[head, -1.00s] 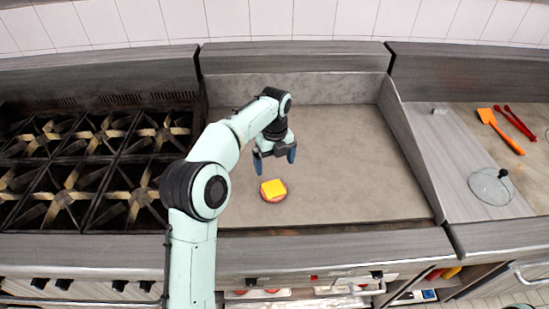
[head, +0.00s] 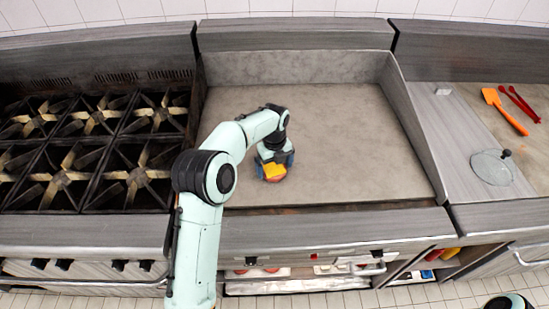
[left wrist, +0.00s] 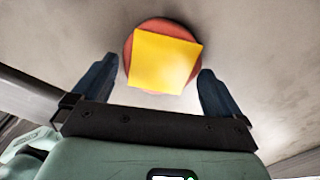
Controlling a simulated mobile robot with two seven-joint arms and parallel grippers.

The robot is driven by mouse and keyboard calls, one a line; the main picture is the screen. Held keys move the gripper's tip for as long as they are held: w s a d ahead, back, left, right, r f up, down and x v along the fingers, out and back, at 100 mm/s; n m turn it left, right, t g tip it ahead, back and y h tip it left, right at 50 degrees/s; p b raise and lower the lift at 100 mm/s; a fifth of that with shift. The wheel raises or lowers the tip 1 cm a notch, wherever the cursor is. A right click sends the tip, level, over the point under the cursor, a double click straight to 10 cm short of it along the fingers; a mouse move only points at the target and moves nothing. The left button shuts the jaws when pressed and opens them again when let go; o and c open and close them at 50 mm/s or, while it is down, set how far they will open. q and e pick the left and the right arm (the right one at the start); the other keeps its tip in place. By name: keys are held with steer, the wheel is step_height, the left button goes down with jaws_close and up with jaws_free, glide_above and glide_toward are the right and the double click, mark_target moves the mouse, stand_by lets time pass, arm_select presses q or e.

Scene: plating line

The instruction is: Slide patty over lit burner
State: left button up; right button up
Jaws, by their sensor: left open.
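The round reddish-brown patty (head: 276,180) lies on the griddle (head: 345,145), left of its middle and near its front edge. A square yellow cheese slice (head: 272,169) lies on top. In the left wrist view, the patty (left wrist: 129,57) and cheese (left wrist: 163,62) show between the fingertips. My left gripper (head: 274,164) is open, with one blue finger on each side of the patty; in the wrist view the gripper (left wrist: 157,66) shows gaps there. I cannot tell its exact height. My right gripper is out of view. No flame shows anywhere.
A stove with several black burner grates (head: 92,150) stands left of the griddle. A raised wall bounds the griddle's right side. Beyond it are an orange spatula (head: 505,110), red tongs (head: 520,103) and a clear round lid (head: 493,168). The griddle's back and right are clear.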

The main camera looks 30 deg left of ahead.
arm_select(q)
steer(key=shift+f, duration=0.45)
